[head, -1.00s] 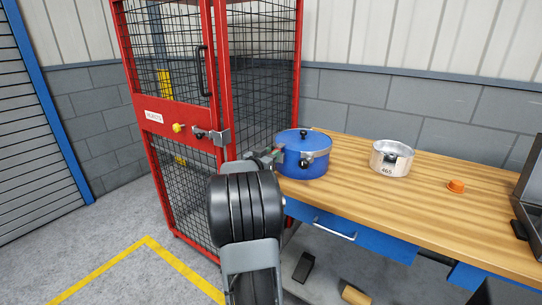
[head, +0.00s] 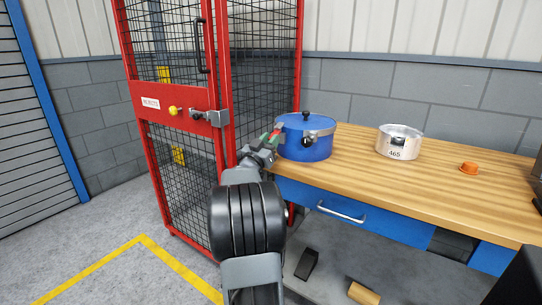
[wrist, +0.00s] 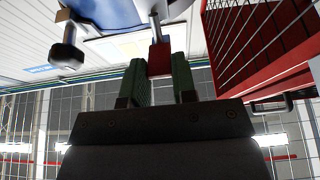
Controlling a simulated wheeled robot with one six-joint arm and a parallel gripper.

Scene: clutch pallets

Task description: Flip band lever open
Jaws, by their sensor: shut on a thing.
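The blue pot-like container (head: 305,140) stands on the left end of the wooden bench. It has a blue lid with a black knob, a metal band round its upper part and a black knob on its front. The band lever has a red end (wrist: 159,58), which shows in the wrist view between the green finger pads. My gripper (wrist: 162,80) is shut on this red end, just left of the container in the head view (head: 272,138). The container's blue side (wrist: 105,15) shows at the top of the wrist view, with a dark knob (wrist: 68,52) at left.
A red mesh cage (head: 185,105) with a latch stands left of the bench (head: 440,175). A silver tin marked 465 (head: 398,145) and an orange cap (head: 469,168) sit further right on the bench. The bench top between container and tin is clear.

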